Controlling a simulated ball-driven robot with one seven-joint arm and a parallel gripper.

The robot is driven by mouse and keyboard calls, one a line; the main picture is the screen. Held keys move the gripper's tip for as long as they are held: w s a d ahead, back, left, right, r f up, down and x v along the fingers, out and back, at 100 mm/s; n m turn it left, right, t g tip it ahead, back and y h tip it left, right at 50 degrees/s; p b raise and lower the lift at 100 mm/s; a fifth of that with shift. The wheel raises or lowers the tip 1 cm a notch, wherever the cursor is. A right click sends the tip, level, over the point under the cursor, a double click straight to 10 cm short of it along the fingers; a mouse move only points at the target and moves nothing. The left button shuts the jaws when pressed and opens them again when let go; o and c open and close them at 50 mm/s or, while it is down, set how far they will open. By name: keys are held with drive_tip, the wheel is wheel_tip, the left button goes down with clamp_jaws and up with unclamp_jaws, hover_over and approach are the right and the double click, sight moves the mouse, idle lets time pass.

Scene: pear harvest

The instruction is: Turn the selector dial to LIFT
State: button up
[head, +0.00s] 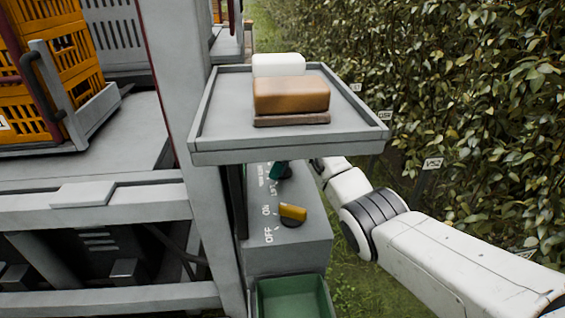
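A control box (290,254) hangs under a grey tray. A dark green knob (280,171) sits high on its panel, partly cut off by the tray's front edge; small lettering beside it is too small to read surely. Below it, a yellow knob (292,213) sits beside the words ON and OFF. My white arm reaches in from the lower right, and its far end goes up behind the tray edge, right of the green knob. My gripper's fingers are hidden there, so contact with the knob cannot be told.
The grey tray (218,129) overhangs the panel and carries a brown block (291,95) and a white block (279,64). A green bin (292,299) is below the box. Orange crates (50,59) stand left on the machine. A leafy hedge (440,80) lines the right.

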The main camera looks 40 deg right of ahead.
sight(291, 174)
drive_tip(key=shift+s, duration=0.1)
drive_tip(key=b+v, duration=0.1)
drive_tip(key=v, duration=0.6)
drive_tip(key=shift+r, duration=0.2)
drive_tip(key=shift+d, duration=0.1)
idle(0.3)
